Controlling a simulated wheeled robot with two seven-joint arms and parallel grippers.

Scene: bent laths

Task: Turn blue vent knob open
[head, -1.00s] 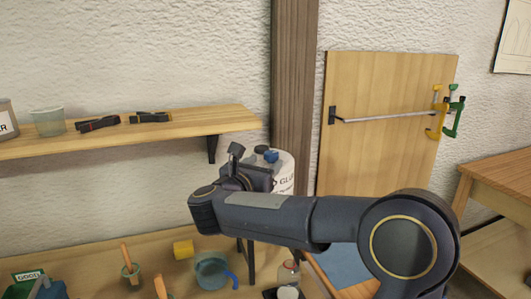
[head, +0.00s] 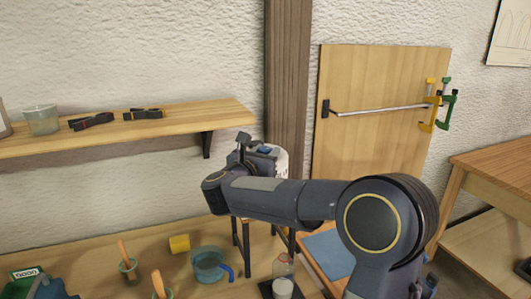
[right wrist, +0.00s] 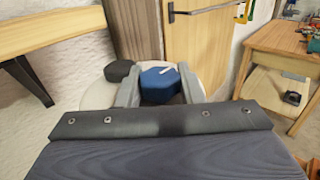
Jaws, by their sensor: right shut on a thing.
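The blue knob (right wrist: 158,80), with a short white mark on top, sits on the white drum top in the right wrist view. A dark cap (right wrist: 118,71) is beside it, to the left. My right gripper (right wrist: 160,88) has one finger on each side of the blue knob and is shut on it. In the head view my right gripper (head: 263,157) is over the white drum (head: 283,164) and hides most of it. A bit of blue (head: 264,149) shows at the gripper. My left gripper is not in view.
A wall shelf (head: 225,113) holding a clear cup (head: 42,121) and black clamps (head: 91,121) is left of the gripper. A wooden post (head: 287,80) stands behind the drum. A blue tub (head: 209,265) and brushes are on the bench below.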

